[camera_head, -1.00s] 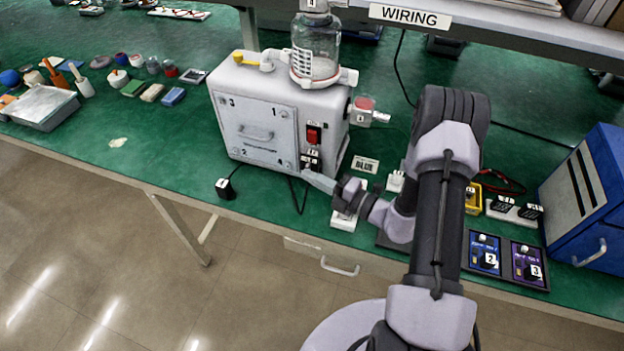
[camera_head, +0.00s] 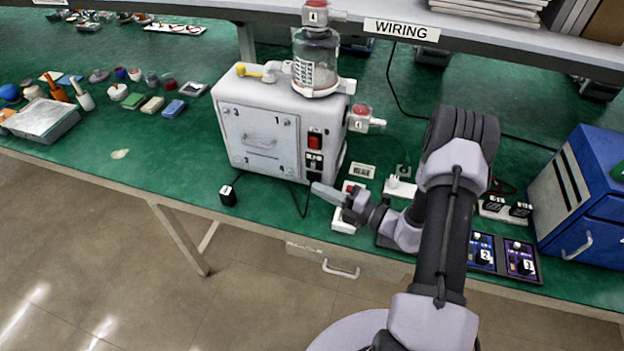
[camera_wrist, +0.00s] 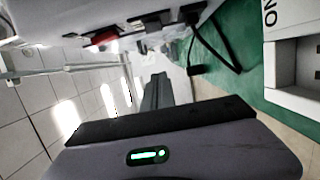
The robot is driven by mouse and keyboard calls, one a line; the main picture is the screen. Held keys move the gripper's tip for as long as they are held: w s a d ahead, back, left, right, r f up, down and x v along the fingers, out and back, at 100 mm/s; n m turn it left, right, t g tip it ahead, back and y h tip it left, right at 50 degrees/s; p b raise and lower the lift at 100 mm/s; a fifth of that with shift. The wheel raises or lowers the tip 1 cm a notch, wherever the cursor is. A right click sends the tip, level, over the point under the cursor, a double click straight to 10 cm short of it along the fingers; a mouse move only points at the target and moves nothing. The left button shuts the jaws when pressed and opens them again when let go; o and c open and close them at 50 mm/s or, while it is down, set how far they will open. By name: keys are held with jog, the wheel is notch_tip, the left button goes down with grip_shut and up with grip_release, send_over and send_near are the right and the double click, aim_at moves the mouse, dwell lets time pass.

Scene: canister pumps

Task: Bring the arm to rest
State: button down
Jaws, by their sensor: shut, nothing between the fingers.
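My gripper (camera_head: 326,194) is shut and empty. It points left, just in front of the lower right corner of the white canister pump (camera_head: 262,132). In the wrist view the shut fingers (camera_wrist: 156,92) reach away below the pump's underside. My arm is bent, with its elbow raised at the right of the head view. The pump stands upright with a glass jar (camera_head: 315,62) on top and a red switch (camera_head: 314,141) on its right side. I cannot tell whether the fingertips touch the pump.
A black plug (camera_head: 228,195) on a cord lies near the bench's front edge. A white power strip (camera_head: 400,188) and a blue cabinet (camera_head: 585,200) are to the right. Sponges, tubs and a grey tray (camera_head: 42,122) lie on the left. The floor (camera_head: 100,250) in front is clear.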

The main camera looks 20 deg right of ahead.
jog(key=w+d+v, duration=0.1)
jog(key=v, duration=0.5)
jog(key=s+a+r+n+g, duration=0.4)
jog(key=a+r+n+g, duration=0.25)
jog(key=n, duration=0.45)
jog(key=s+a+r+n+g, duration=0.4)
jog(key=a+r+n+g, duration=0.2)
jog(key=a+r+n, duration=0.3)
jog(key=s+r+n+t+h+b, duration=0.1)
jog(key=s+r+n+h, duration=0.3)
jog(key=n, duration=0.7)
jog(key=s+d+r+n+t+h+b, duration=0.1)
jog(key=s+r+n+t+h, duration=0.2)
jog(key=n, duration=0.7)
jog(key=s+h, duration=0.2)
jog(key=s, duration=0.2)
jog(key=shift+s+r+n+h, duration=0.3)
jog(key=shift+r+n, duration=0.1)
jog(key=shift+d+t, duration=0.15)
jog(key=shift+t, duration=0.1)
